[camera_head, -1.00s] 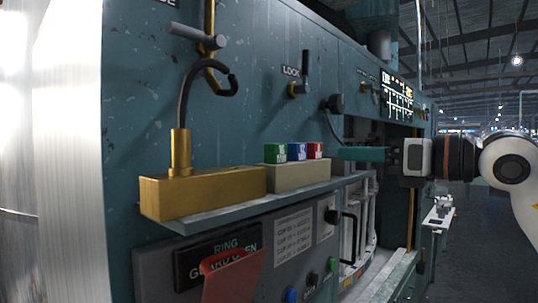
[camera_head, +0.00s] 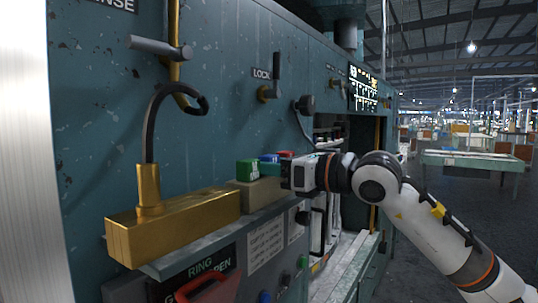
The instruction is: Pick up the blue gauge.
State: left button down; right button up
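The blue gauge (camera_head: 268,158) stands in a beige block (camera_head: 255,190) on the machine's shelf, between a green gauge (camera_head: 247,170) and a red gauge (camera_head: 286,154). Only its upper part shows; the rest is hidden behind my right gripper's teal finger. My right gripper (camera_head: 270,169) comes in from the right, its fingers pointing left at the height of the gauges, in front of the blue one. I cannot tell whether it touches the gauge or how far apart its fingers are. My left gripper is not in view.
A brass block with a hooked black hose (camera_head: 170,225) stands on the shelf (camera_head: 205,242) at left. A lock lever (camera_head: 272,85) and a knob (camera_head: 305,104) stick out of the machine wall above. Below are a red handle (camera_head: 208,288) and a label plate (camera_head: 266,243).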

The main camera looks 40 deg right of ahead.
jog(key=shift+w+a+r, duration=0.25)
jog(key=shift+w, duration=0.3)
jog(key=shift+w+a+f, duration=0.15)
jog(key=shift+w+f, duration=0.1)
jog(key=shift+w, duration=0.15)
jog(key=shift+s, duration=0.1)
jog(key=c, duration=0.7)
jog(key=shift+c, duration=0.2)
jog(key=shift+r, duration=0.15)
